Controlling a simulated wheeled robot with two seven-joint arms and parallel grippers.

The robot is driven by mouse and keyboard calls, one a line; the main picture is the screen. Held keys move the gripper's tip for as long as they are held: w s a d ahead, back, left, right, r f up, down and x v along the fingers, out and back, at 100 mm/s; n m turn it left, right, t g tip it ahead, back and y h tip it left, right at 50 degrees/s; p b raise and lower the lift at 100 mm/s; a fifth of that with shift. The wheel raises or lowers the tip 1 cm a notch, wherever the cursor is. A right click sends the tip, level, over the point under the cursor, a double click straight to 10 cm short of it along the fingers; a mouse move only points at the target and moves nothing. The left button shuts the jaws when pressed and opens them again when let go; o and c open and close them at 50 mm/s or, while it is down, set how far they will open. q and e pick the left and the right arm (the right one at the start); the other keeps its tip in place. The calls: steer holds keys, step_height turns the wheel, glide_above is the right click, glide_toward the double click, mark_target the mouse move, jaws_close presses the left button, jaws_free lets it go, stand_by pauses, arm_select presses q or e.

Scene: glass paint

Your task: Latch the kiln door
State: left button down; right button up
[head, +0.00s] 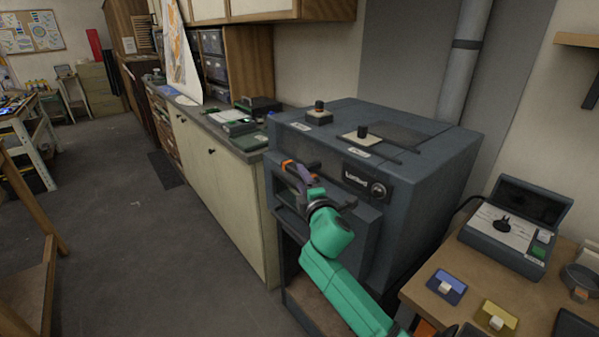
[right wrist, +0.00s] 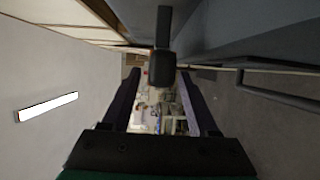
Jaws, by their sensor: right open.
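The kiln (head: 440,190) is a dark blue-grey box at the middle right of the head view. Its front carries a dark plate (head: 366,181) with white lettering too small to read surely and a round knob (head: 379,190). My right gripper (head: 292,168), on a green arm, is at the left part of the kiln front and partly covers it. In the right wrist view its two fingers (right wrist: 161,88) are apart. A dark lever with a block-shaped end (right wrist: 162,67) shows between and just beyond them; I cannot tell whether they touch it. My left gripper is out of view.
A long cabinet with a counter (head: 226,143) runs back left of the kiln. A wooden table (head: 470,300) with a grey open-lidded case (head: 500,238) and coloured packets stands at the right. The floor (head: 130,240) at the left is clear. A bar handle (right wrist: 280,92) shows in the wrist view.

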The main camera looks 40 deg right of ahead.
steer(key=shift+x, duration=1.2)
steer(key=shift+a, duration=0.1)
jaws_close()
stand_by(0.4)
